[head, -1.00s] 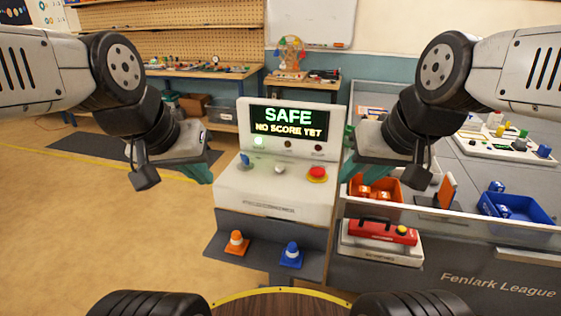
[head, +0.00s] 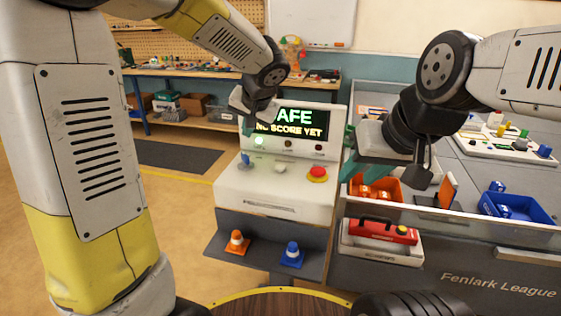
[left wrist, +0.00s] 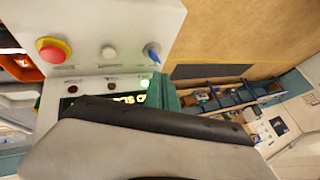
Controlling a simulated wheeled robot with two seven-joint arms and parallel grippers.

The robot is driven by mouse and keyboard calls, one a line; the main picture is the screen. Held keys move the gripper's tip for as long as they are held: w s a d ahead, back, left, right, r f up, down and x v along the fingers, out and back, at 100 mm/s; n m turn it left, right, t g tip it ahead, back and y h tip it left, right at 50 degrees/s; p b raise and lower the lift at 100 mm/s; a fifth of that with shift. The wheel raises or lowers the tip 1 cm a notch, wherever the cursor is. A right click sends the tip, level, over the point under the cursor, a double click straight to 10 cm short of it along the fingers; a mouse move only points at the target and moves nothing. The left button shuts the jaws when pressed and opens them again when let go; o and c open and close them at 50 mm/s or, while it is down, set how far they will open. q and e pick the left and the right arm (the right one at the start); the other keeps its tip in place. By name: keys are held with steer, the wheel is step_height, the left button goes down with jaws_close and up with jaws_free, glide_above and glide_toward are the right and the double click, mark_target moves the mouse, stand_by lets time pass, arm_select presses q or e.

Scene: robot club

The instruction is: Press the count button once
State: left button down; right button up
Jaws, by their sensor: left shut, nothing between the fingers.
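The white console (head: 270,203) stands ahead, its sloped panel holding a blue knob (head: 245,160), a pale round button (head: 280,168) in the middle and a red mushroom button (head: 317,173) on a yellow collar. The labels are too small to read, so I cannot tell which is the count button. The left wrist view shows the pale button (left wrist: 109,52), red button (left wrist: 50,50) and knob (left wrist: 152,50). My left gripper (head: 247,126) is shut and empty, in front of the screen's left edge, above the knob. My right gripper (head: 358,168) is right of the console; its opening is unclear.
The screen (head: 305,122) shows green and yellow text, partly covered by my left gripper; a green lamp (head: 259,141) glows below it. Orange (head: 236,243) and blue (head: 291,254) cones sit on the lower shelf. A table with bins (head: 520,210) stands right.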

arm_select(q)
steer(key=m+t, duration=0.2)
glide_above(281, 168)
step_height(281, 168, down, 4)
steer(key=shift+w+d+f, duration=0.15)
steer(key=shift+w+f, duration=0.05)
steer(key=shift+f, duration=4.4)
steer(key=shift+f, duration=0.1)
steer(key=shift+f, duration=0.3)
steer(key=shift+f, duration=0.55)
steer(key=shift+r, duration=0.95)
